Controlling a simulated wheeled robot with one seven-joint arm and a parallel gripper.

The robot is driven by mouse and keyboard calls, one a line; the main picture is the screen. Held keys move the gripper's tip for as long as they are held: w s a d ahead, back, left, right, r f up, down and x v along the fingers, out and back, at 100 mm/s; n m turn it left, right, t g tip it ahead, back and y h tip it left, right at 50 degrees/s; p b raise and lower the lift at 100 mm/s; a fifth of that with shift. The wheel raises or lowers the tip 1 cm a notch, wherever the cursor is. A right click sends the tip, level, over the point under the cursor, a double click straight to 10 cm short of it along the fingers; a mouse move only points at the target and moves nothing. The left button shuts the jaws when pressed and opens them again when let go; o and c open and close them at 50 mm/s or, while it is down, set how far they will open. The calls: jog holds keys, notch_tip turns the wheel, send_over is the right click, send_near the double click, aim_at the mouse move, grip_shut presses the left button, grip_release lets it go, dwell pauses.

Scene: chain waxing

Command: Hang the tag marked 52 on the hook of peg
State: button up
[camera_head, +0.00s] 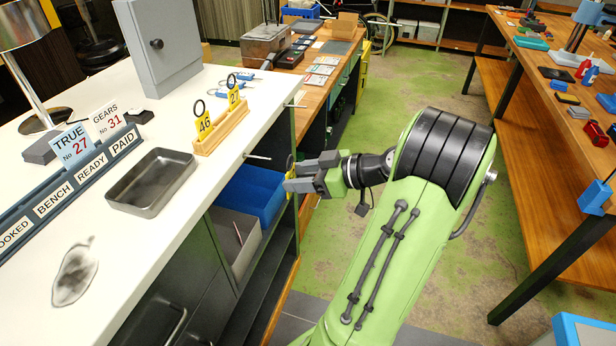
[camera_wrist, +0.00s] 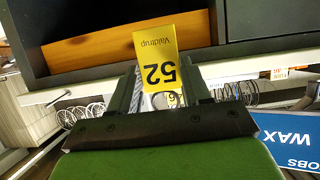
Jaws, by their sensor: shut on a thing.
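My gripper (camera_head: 298,182) is shut on the yellow tag marked 52 (camera_wrist: 158,50), beside the counter's right side in the head view. In the wrist view the tag stands between the two fingers, its print upside down, with "Valdrup" above the number. In the head view only a small yellow sliver of it (camera_head: 290,164) shows at the fingertips. Two thin metal pegs stick out from the counter's side: a near one (camera_head: 258,156) just up and left of my gripper, and a far one (camera_head: 296,105). The tag looks apart from both. No label for either peg is readable.
A wooden rack (camera_head: 222,130) with yellow tags 46 and 27 stands on the white counter (camera_head: 225,80). A blue bin (camera_head: 250,193) sits under the counter edge, close to my gripper. Wire rings (camera_wrist: 240,92) and a blue sign (camera_wrist: 290,138) show in the wrist view.

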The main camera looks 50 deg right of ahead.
jog(key=r+b+x, duration=0.1)
jog(key=x, duration=0.6)
jog(key=shift+w+a, duration=0.15)
jog(key=shift+w, duration=0.4)
jog(key=shift+r, duration=0.1)
dwell(0.6)
jog(key=o, duration=0.6)
jog(key=shift+o, duration=0.2)
jog(key=o, duration=0.5)
dwell(0.8)
